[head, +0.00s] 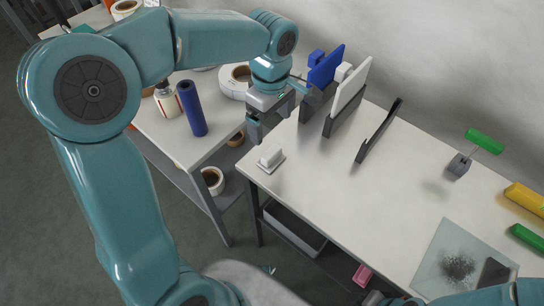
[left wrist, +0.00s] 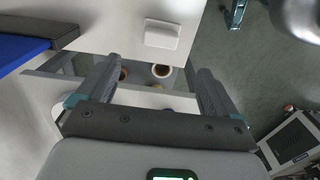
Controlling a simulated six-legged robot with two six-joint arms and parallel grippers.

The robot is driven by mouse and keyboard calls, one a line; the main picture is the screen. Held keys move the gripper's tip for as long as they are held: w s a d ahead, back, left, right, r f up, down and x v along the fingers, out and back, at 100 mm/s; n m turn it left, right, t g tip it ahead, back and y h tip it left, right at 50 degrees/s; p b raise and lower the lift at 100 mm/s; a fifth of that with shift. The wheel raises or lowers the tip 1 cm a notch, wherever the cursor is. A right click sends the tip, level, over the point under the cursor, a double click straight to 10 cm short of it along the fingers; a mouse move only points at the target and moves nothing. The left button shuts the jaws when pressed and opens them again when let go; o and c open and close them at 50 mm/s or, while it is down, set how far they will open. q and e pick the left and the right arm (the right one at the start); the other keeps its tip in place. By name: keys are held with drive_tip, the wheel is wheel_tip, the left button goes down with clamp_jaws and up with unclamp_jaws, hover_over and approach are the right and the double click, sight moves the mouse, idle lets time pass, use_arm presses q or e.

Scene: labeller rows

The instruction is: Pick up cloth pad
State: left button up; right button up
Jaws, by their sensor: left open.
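A small white block on a thin pale base, which looks like the cloth pad (head: 271,158), lies near the left corner of the white table. It also shows in the left wrist view (left wrist: 161,34), at the top beyond the fingers. My left gripper (head: 273,115) is above the table's left edge, up and behind the pad in the head view, apart from it. Its fingers (left wrist: 156,70) are spread with nothing between them. My right gripper is not in view.
Blue (head: 326,67) and white (head: 350,86) upright panels stand in dark holders right of my left gripper. A dark bar (head: 380,130) stands beyond. A second table at left bears a blue roll (head: 191,108) and tape rolls. A gap separates the tables.

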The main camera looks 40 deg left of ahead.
use_arm(q)
hover_over(271, 152)
wheel_tip(271, 152, down, 5)
drive_tip(key=shift+r, duration=0.1)
drive_tip(key=shift+f, duration=0.65)
wheel_tip(271, 152, down, 4)
drive_tip(key=shift+r+b, duration=0.1)
drive_tip(key=shift+b, duration=0.2)
drive_tip(key=shift+f, duration=0.5)
drive_tip(key=shift+r, duration=0.1)
drive_tip(key=shift+c, duration=0.3)
drive_tip(key=c, duration=1.1)
